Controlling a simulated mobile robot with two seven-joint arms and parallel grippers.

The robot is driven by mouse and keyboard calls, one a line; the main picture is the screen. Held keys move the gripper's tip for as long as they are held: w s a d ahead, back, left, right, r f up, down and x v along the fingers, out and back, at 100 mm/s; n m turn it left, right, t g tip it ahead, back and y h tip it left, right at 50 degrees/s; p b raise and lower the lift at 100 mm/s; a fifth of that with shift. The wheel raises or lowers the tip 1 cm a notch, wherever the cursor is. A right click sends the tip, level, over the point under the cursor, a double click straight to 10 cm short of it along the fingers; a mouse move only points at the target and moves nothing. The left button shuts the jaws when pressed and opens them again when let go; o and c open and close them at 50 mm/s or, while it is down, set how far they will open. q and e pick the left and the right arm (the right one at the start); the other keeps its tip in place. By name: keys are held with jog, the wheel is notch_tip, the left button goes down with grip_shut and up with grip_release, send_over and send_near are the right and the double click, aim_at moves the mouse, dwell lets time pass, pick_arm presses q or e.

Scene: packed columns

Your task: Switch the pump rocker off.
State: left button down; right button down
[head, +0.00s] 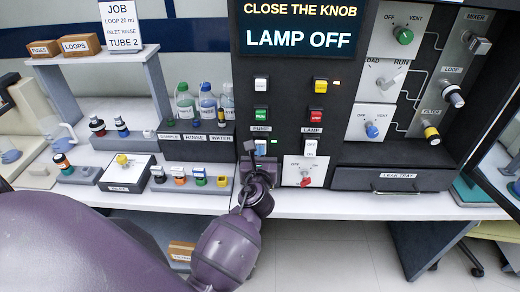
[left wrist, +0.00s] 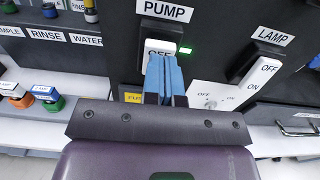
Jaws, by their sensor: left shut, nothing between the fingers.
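The white pump rocker (left wrist: 152,46) sits under the PUMP label in the left wrist view. Its upper part, marked OFF, shows; its lower part is hidden behind my fingers. A green light (left wrist: 185,50) beside it is lit. In the head view the rocker (head: 261,142) is on the dark panel, partly covered by my gripper. My left gripper (left wrist: 164,62) is shut and empty, its blue fingertips right at the rocker's face; I cannot tell whether they touch it. It also shows in the head view (head: 261,150). My right gripper is not in view.
The lamp rocker (left wrist: 258,76), marked OFF and ON, is to the right, above a white knob plate (head: 304,171). A screen (head: 301,28) reads "CLOSE THE KNOB, LAMP OFF". Bottles (head: 207,101) and small vials stand left of the panel. A valve panel (head: 403,75) is at the right.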

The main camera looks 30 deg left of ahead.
pick_arm(q)
jog(key=shift+x, duration=1)
dwell(0.7)
jog(key=shift+s, duration=0.1)
jog(key=p+v, duration=0.1)
jog(key=v, duration=0.6)
dwell(0.5)
dwell(0.5)
